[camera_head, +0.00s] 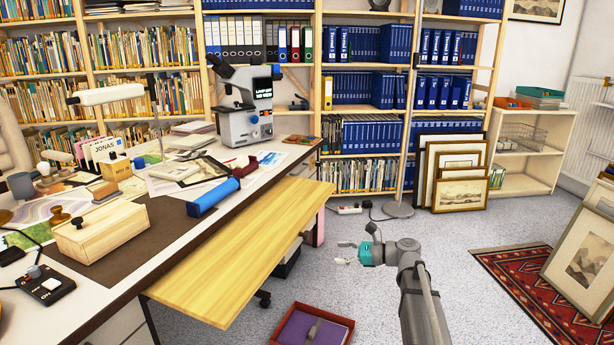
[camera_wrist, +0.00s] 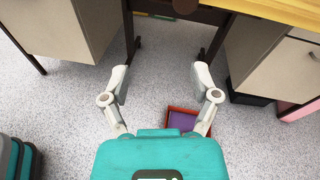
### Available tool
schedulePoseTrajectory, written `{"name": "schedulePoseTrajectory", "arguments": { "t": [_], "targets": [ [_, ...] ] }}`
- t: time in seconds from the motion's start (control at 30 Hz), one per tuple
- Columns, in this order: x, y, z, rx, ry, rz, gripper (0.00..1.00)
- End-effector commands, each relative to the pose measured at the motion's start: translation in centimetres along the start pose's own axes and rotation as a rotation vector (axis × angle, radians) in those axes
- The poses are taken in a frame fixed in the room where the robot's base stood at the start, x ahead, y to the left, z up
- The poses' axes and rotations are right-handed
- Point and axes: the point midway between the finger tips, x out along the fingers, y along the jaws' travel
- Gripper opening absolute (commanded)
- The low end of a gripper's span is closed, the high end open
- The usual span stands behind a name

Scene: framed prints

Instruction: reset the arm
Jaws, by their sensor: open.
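My gripper (camera_head: 345,252) hangs in the air over the grey speckled floor, to the right of the desk's pulled-out wooden board (camera_head: 245,255). In the wrist view my gripper (camera_wrist: 161,75) has its two light fingers spread wide apart, with nothing between them. Behind the fingers, that view shows bare floor and the underside of the desk. My grey arm reaches up from the bottom of the head view to the gripper.
A red tray with a purple lining (camera_head: 312,326) lies on the floor near the board. The desk (camera_head: 150,265) holds a microscope (camera_head: 243,105), a wooden box (camera_head: 100,228) and a blue roll (camera_head: 213,196). Framed prints (camera_head: 460,180) lean on shelves behind. A patterned rug (camera_head: 525,290) lies right.

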Motion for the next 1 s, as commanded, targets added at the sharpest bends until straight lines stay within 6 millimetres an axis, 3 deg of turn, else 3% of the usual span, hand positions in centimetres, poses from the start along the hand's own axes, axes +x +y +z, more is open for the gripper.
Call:
{"name": "schedulePoseTrajectory", "arguments": {
  "t": [0.23, 0.47, 0.8, 1.0],
  "targets": [
    [1.2, 5.7, -3.4, -0.309, 0.254, 0.13, 0.78],
    [0.8, 10.8, -6.7, -0.622, 0.479, 0.335, 0.78],
    [-2.7, 17.1, -10.3, -1.043, 0.726, 0.759, 0.78],
    [-5.2, 19.4, -11.2, -1.209, 0.803, 1.002, 0.78]
  ]
}}
